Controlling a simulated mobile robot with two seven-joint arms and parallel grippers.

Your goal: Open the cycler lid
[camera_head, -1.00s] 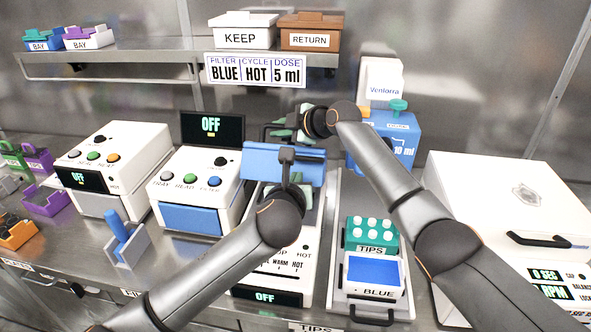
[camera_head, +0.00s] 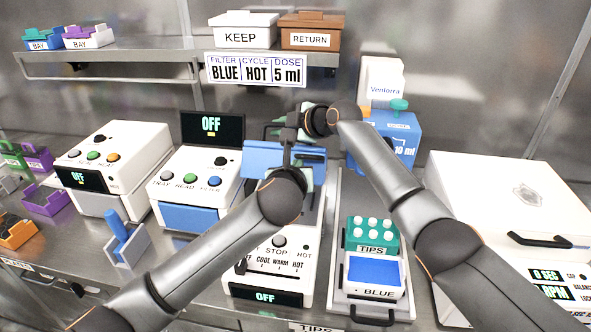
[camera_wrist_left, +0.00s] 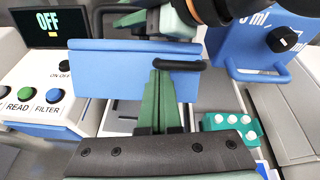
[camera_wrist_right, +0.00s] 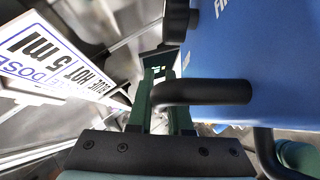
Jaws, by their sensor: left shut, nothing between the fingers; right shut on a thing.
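The cycler (camera_head: 268,262) is the white unit at centre, with COOL, WARM and HOT marks and an OFF display. Its blue lid (camera_head: 262,158) stands raised and tilted, and also shows in the left wrist view (camera_wrist_left: 110,70). A black handle (camera_wrist_left: 180,66) crosses the lid's face. My left gripper (camera_wrist_left: 163,85) is shut and empty, its fingers upright at the lid's front by the handle. My right gripper (camera_head: 285,132) is beside the lid's top edge. In the right wrist view its fingers close around a black bar (camera_wrist_right: 205,92); I cannot tell what the bar belongs to.
A white reader (camera_head: 195,185) stands left of the cycler. The blue dispenser (camera_head: 400,150) is close behind right. A TIPS rack (camera_head: 370,247) and a blue-topped BLUE box (camera_head: 372,292) sit on the right. A shelf (camera_head: 120,52) hangs above.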

